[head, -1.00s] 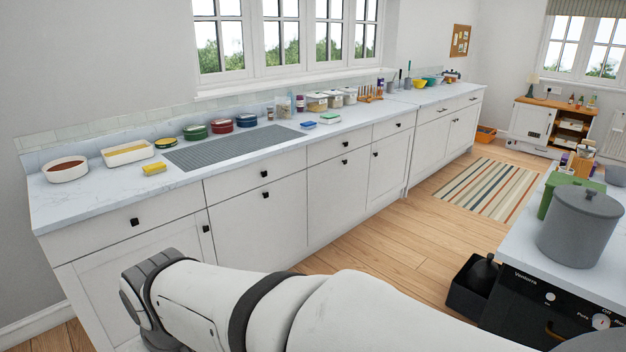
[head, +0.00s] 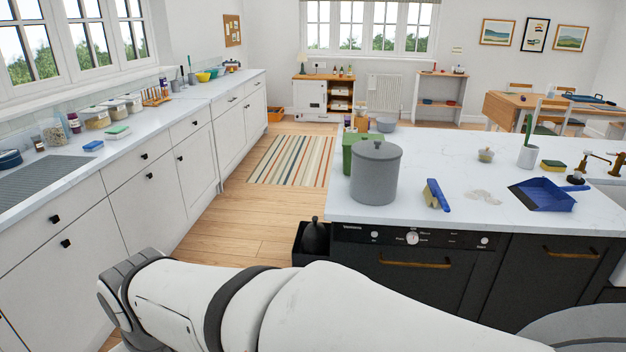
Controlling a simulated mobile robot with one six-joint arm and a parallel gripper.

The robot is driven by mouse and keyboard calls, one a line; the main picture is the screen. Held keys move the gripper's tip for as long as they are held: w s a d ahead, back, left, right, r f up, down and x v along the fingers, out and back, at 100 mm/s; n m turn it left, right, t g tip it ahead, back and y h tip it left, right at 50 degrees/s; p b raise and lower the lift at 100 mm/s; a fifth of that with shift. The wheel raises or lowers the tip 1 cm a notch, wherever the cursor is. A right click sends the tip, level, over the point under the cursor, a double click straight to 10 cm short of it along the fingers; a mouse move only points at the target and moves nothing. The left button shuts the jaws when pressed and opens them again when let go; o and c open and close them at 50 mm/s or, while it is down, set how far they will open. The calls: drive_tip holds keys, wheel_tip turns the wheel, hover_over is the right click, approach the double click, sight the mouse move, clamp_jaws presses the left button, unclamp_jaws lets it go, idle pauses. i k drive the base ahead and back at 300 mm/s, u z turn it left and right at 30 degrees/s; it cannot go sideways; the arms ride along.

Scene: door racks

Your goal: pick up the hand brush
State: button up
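The hand brush (head: 438,195), with a blue handle and yellowish bristles, lies on the white island counter (head: 470,225) near its front edge, to the right of the grey pot. A blue dustpan (head: 542,195) lies further right on the same counter, with a patch of pale crumbs (head: 484,196) between them. My arm crosses the bottom of the head view, well short of the brush. My gripper is not in view. Nothing covers the brush.
A lidded grey pot (head: 375,175) and a green container (head: 359,153) stand left of the brush. A sponge (head: 552,166) and a white vase (head: 527,157) stand behind the dustpan. A black bin (head: 312,241) sits on the floor at the island's left end. Wooden floor is free left of it.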

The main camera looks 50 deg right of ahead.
sight(436, 189)
drive_tip(key=z, duration=2.65)
drive_tip(key=i, duration=1.65)
